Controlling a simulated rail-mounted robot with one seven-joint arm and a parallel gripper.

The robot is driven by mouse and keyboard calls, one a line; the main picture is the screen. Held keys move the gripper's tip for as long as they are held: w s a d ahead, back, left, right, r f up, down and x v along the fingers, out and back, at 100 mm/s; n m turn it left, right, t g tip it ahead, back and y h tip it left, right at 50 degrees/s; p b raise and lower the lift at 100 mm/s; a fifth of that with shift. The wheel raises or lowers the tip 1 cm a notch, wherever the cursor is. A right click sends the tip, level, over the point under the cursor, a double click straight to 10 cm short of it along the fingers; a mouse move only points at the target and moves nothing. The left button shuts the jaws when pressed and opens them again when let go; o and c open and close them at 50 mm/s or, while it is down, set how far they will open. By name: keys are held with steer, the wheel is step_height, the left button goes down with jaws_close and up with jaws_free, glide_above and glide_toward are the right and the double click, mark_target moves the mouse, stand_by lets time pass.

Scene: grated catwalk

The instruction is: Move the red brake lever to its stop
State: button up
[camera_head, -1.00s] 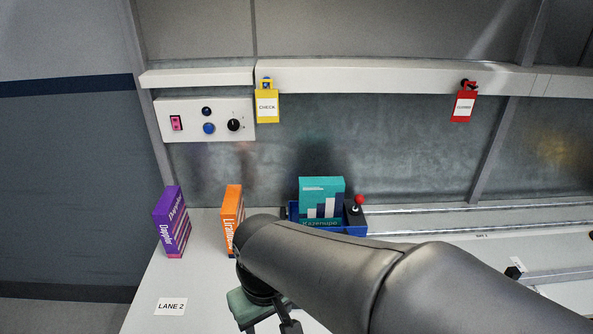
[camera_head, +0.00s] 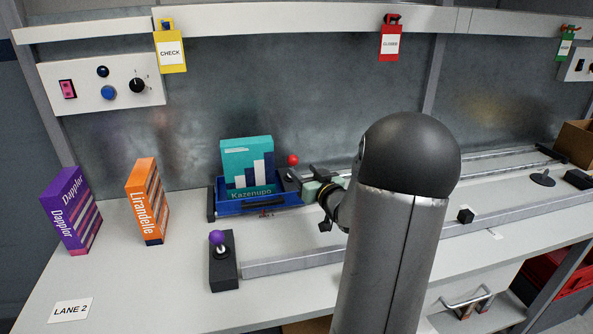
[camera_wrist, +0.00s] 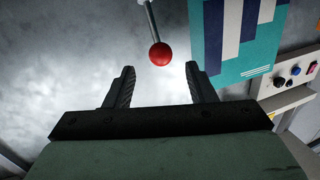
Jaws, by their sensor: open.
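The red brake lever has a round red knob (camera_head: 293,160) and stands at the right end of the blue tray. Its knob on a thin pale rod also shows in the wrist view (camera_wrist: 160,54). My gripper (camera_head: 298,178) is just right of the lever in the head view, with my arm reaching in from the front right. In the wrist view my gripper (camera_wrist: 160,78) is open, with one finger on each side of the picture's middle. The red knob appears centred between the fingers, just beyond their tips. Nothing is held. The lever's base is partly hidden by my gripper in the head view.
A teal Kazenupo box (camera_head: 248,166) stands in the blue tray (camera_head: 228,207) close beside the lever. A purple-knobbed lever (camera_head: 217,238) stands nearer the front. Purple (camera_head: 70,212) and orange (camera_head: 148,202) boxes stand left. Long rails (camera_head: 292,262) run rightward along the bench.

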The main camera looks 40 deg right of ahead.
mark_target(295, 162)
steer(key=shift+w+d, duration=0.15)
steer(key=shift+w, duration=0.2)
steer(key=w, duration=0.4)
steer(key=w+d, duration=0.1)
steer(key=w, duration=0.1)
steer(key=shift+w+r, duration=0.1)
steer(key=shift+w, duration=0.25)
steer(key=c, duration=0.9)
steer(key=shift+p, duration=0.35)
